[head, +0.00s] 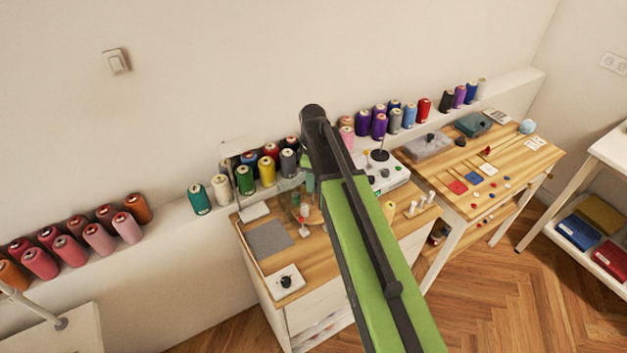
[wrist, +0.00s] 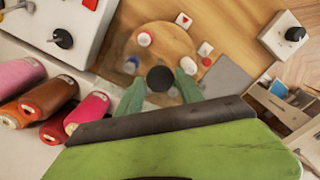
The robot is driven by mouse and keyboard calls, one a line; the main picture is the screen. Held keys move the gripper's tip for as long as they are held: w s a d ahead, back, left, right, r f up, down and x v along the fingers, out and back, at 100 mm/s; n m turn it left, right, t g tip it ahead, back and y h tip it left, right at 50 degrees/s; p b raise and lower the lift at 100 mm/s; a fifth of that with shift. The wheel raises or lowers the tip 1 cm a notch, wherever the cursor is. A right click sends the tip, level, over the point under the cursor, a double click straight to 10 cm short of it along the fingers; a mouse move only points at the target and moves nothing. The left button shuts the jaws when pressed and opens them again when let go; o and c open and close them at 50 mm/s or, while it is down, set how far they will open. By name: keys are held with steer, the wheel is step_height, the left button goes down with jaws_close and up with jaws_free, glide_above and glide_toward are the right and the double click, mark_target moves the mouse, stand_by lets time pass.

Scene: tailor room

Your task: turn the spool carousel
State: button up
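The spool carousel (wrist: 181,45) is a round wooden disc in the upper middle of the wrist view. A black round knob (wrist: 160,79) shows near its front edge. Small spools stand on the disc, among them a white and red one (wrist: 145,39) and a blue-topped one (wrist: 131,64). My gripper (wrist: 161,82) is open, with one green finger on each side of the knob. A narrow gap seems to show on both sides. I cannot tell its height over the knob. In the head view my arm hides much of the carousel.
A white box with knobs (wrist: 63,38) stands left of the carousel. A grey mat (wrist: 226,78) and a white dial box (wrist: 287,36) lie to the right. A second table (head: 470,165) stands further right.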

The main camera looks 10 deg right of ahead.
jaws_close()
steer(key=shift+d, duration=0.2)
stand_by(0.3)
